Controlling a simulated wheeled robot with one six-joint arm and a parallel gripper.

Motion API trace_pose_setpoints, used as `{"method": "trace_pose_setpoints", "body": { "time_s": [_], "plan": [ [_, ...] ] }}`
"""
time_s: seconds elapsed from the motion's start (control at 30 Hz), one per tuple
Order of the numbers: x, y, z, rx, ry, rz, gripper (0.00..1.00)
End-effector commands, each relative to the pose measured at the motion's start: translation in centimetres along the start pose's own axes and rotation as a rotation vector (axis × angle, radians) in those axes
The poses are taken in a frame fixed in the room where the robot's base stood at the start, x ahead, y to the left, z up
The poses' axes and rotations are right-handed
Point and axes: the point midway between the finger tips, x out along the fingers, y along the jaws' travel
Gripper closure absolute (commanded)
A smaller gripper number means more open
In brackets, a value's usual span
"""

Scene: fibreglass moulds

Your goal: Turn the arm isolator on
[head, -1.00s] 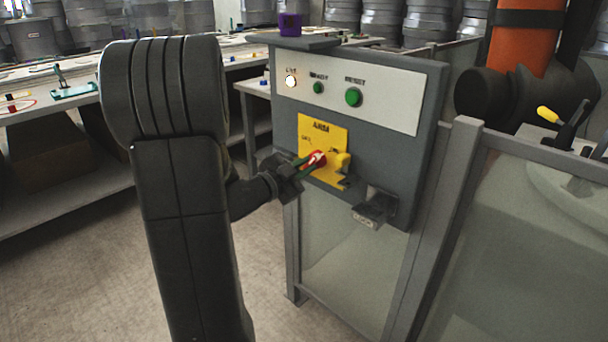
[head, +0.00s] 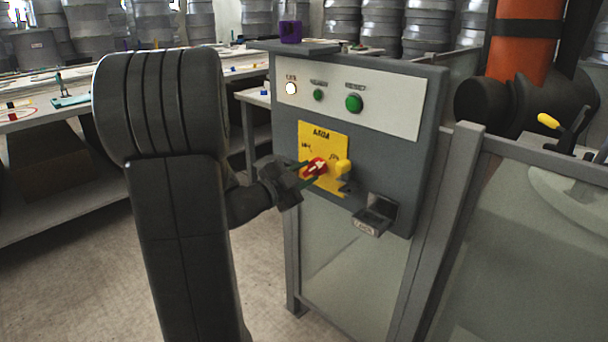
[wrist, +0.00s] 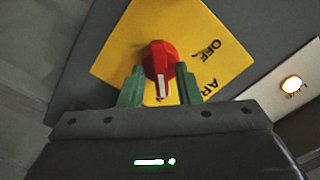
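The arm isolator is a red rotary knob (head: 316,167) with a white pointer line on a yellow plate (head: 322,135) on a grey control cabinet. In the wrist view the knob (wrist: 159,62) has its white line pointing down towards my gripper, away from the OFF label (wrist: 210,50). In the head view the line points to the upper right. My gripper (head: 306,174) reaches in from the left. Its two green fingers (wrist: 160,87) stand on either side of the knob, apart, with narrow gaps seen beside it.
A white lamp (head: 291,88) is lit on the cabinet's upper strip, beside two green buttons (head: 354,104). A small grey drawer-like part (head: 372,217) juts out below. A purple block (head: 290,31) stands on top.

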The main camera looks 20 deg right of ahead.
Motion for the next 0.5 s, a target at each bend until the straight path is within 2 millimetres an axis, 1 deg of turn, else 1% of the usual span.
{"method": "trace_pose_setpoints", "body": {
  "time_s": [0.33, 0.43, 0.5],
  "plan": [
    [-0.1, -0.1, 0.0, -0.002, 0.000, -0.001, 0.64],
    [-0.9, -0.1, 0.0, -0.001, -0.001, -0.002, 0.64],
    [-1.9, -0.2, 0.0, -0.001, -0.002, -0.004, 0.64]
  ]
}}
